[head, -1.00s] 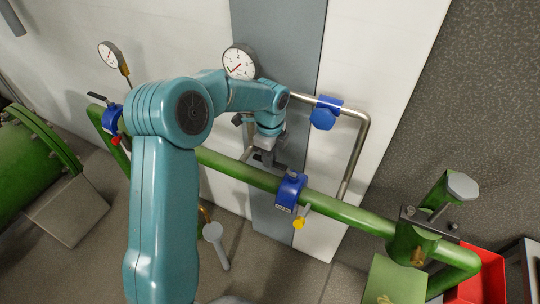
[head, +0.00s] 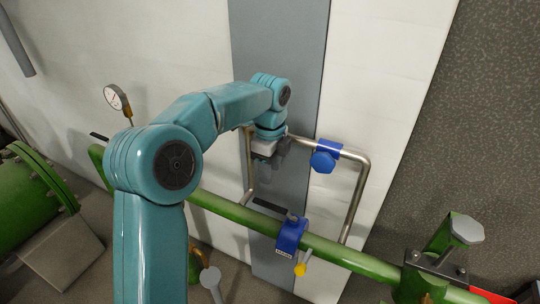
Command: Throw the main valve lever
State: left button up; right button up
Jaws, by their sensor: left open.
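A blue valve (head: 289,236) with a small label sits on the thick green pipe (head: 340,254). Its dark flat lever (head: 270,207) points left, roughly along the pipe. A yellow-tipped part hangs below the valve. My left gripper (head: 270,166) is open and empty, above the lever in the picture and apart from it. Its fingertips are small and dark against the grey panel. Another dark lever (head: 98,136) shows at the far left, and its valve is hidden behind my left arm. My right gripper is not in view.
A thin steel bypass pipe (head: 357,192) with a blue hex-knobbed valve (head: 325,157) rises to the right of my gripper. A gauge (head: 117,97) stands at left. A green flanged vessel (head: 30,195) is far left, and a green post (head: 440,236) is at right. A grey-knobbed stem (head: 210,278) stands below.

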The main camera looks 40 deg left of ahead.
pick_arm(q)
notch_tip(320, 180, up, 4)
jog(key=shift+r, duration=0.25)
dwell(0.5)
